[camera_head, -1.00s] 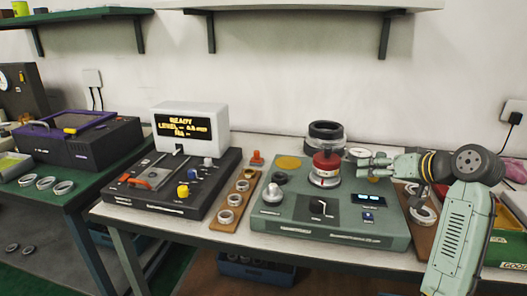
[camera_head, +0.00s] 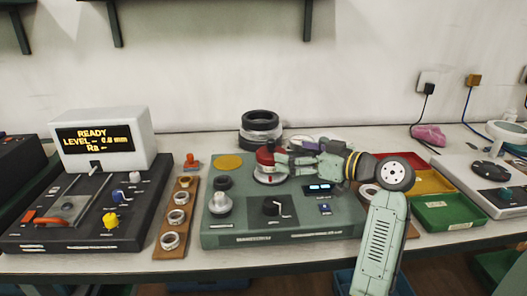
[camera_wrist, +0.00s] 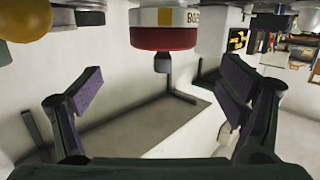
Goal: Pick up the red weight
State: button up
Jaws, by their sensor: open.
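The red weight (camera_head: 265,156) stands on a pale round stand with a red mark, on top of the green-grey machine (camera_head: 300,225). My gripper (camera_head: 283,163) is at its right side in the head view, level with it. In the wrist view the weight (camera_wrist: 165,38) shows as a red band with a dark knob, above and between the two spread fingers. My gripper is open, and the wrist view shows room between each finger and the weight. The head view does not show clearly whether a finger touches it.
Black rings (camera_head: 261,122) are stacked behind the weight. A wooden strip with bearing rings (camera_head: 176,217) lies to the left. Red, yellow and green bins (camera_head: 450,214) stand to the right.

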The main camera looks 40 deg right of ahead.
aim_at(275, 149)
jog(key=shift+x, duration=0.95)
jog(key=p+x, duration=0.1)
jog(key=x, duration=0.1)
jog(key=p+x, duration=0.1)
jog(key=x, duration=0.1)
jog(key=shift+w+a+r, duration=0.1)
jog(key=shift+a+r, duration=0.1)
jog(key=shift+a, duration=0.05)
jog(key=shift+w+a+f+p, duration=0.1)
jog(key=shift+w+f+p, duration=0.2)
jog(key=shift+w, duration=0.25)
jog(key=shift+c, duration=0.4)
jog(key=shift+r, duration=0.1)
jog(key=c, duration=1.6)
grip_shut()
jog(key=shift+s, duration=0.1)
